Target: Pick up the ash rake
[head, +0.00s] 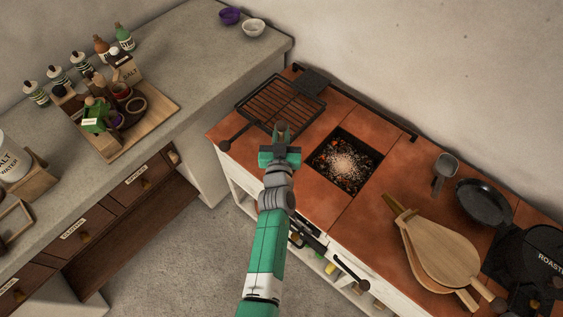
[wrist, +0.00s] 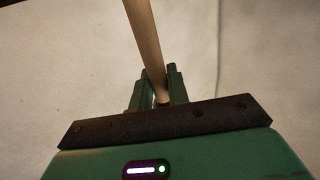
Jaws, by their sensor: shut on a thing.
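My gripper (head: 282,135) is over the brick stove top, beside the front edge of the wire grill. In the wrist view, my gripper (wrist: 161,88) is shut on a pale wooden rod, the handle of the ash rake (wrist: 145,38). The handle runs up and away from between the fingers and out of the top of the view. Its near end shows at the jaws. The rake's head is outside the wrist view. In the head view the gripper and arm largely hide the handle. I cannot tell whether the dark flat piece (head: 312,82) behind the grill belongs to the rake.
The wire grill (head: 280,104) lies at the stove's left end. A fire pit (head: 345,162) with embers and ash is right of my gripper. Wooden bellows (head: 440,250), a black pan (head: 484,203) and a small scoop (head: 445,170) are farther right. A grey counter (head: 190,70) stands left.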

